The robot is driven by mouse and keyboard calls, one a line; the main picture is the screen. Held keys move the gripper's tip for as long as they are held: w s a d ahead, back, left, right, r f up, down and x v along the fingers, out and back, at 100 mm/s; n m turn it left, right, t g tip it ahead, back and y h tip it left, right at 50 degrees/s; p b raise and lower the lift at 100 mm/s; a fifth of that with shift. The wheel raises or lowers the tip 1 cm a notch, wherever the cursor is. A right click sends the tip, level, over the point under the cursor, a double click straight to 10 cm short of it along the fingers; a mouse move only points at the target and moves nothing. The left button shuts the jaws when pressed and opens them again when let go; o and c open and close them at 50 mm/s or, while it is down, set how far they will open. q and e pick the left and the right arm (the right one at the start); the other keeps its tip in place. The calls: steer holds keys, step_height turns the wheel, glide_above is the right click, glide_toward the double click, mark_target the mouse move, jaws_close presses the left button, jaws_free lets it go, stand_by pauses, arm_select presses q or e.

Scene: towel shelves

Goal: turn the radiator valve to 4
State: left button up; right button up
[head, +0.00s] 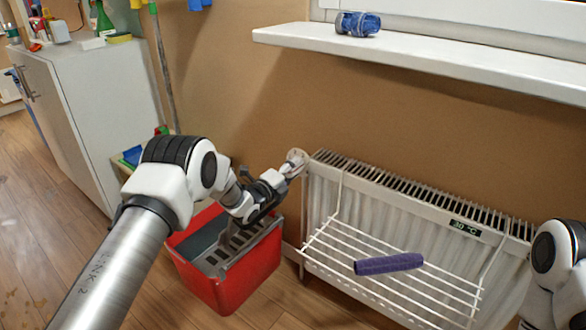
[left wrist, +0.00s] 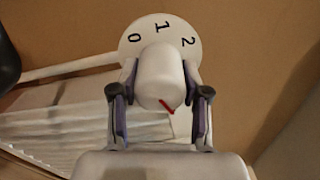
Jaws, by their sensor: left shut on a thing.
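The radiator valve knob (head: 298,158) is white and sits at the left end of the white radiator (head: 400,206). My left gripper (head: 284,174) is at it. In the left wrist view my left gripper (left wrist: 159,82) is shut on the valve knob (left wrist: 158,72), one finger on each side. Behind the knob is a round white dial (left wrist: 147,29) with 0, 1 and 2 visible along its upper edge; its lower part is hidden. A red pointer mark (left wrist: 168,108) on the knob points down and slightly right. My right gripper is out of view.
A red bucket (head: 222,287) with a grey wringer stands below my left arm. A white wire rack (head: 330,238) hangs on the radiator with a rolled purple towel (head: 388,264) on it. A windowsill (head: 430,58) above holds a blue roll (head: 358,24). A cabinet (head: 95,105) stands left.

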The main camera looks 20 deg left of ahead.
arm_select(q)
steer(key=shift+m, duration=0.5)
steer(key=shift+r, duration=0.1)
steer(key=o, duration=1.2)
steer(key=shift+c, duration=0.2)
steer(key=v, duration=1.2)
steer(key=shift+w+d, duration=0.1)
